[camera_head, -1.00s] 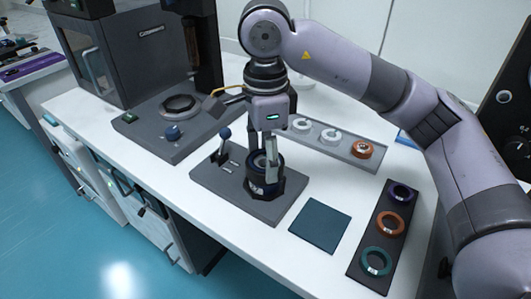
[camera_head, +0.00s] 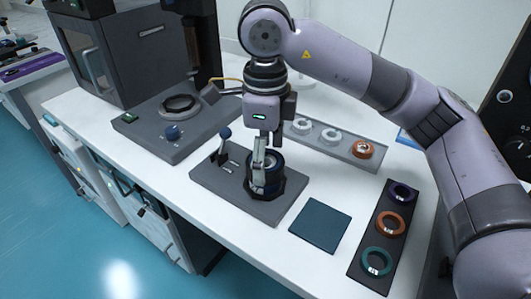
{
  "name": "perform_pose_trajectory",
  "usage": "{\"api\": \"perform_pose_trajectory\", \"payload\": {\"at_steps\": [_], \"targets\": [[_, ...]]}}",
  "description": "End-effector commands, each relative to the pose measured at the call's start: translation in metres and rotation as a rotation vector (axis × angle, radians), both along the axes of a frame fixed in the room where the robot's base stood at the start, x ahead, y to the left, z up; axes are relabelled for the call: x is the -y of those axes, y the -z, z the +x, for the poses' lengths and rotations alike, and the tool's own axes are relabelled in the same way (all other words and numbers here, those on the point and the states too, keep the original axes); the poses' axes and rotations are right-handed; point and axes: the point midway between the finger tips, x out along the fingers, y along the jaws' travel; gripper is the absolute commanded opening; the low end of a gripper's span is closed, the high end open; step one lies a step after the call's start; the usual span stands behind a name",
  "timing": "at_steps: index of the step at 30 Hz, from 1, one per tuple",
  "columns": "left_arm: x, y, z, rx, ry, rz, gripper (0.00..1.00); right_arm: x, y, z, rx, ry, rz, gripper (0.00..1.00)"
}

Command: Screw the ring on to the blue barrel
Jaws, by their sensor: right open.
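The blue barrel (camera_head: 265,186) stands upright in a dark clamp on a grey base plate (camera_head: 232,193), which has a blue-knobbed lever at its left. My right gripper (camera_head: 262,184) points down over the barrel, its fingers at the barrel's top. It is open, and its fingers partly hide the barrel's mouth. A ring-like rim shows at the barrel's top; I cannot tell whether it is a separate ring. A dark rack (camera_head: 373,249) at the right holds a dark blue ring (camera_head: 402,192), an orange ring (camera_head: 390,223) and a teal ring (camera_head: 377,262). My left gripper is out of view.
A teal mat (camera_head: 320,225) lies empty between plate and rack. A grey tray (camera_head: 345,148) behind holds two white pieces and an orange ring-shaped piece (camera_head: 363,149). A grey machine (camera_head: 165,125) with a round stage stands at the left. The table's front edge is near the plate.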

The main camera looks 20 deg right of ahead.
Motion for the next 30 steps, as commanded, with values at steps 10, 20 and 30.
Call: {"api": "perform_pose_trajectory", "payload": {"at_steps": [10,20,30], "targets": [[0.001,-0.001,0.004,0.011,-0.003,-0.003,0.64,0.0,0.0,0.0,0.0,-0.002,0.0,0.83],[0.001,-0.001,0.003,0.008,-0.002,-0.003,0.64,0.0,-0.035,0.001,0.004,-0.001,-0.001,0.83],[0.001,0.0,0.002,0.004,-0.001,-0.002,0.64,0.0,-0.074,0.0,0.001,-0.001,-0.001,0.83]]}}
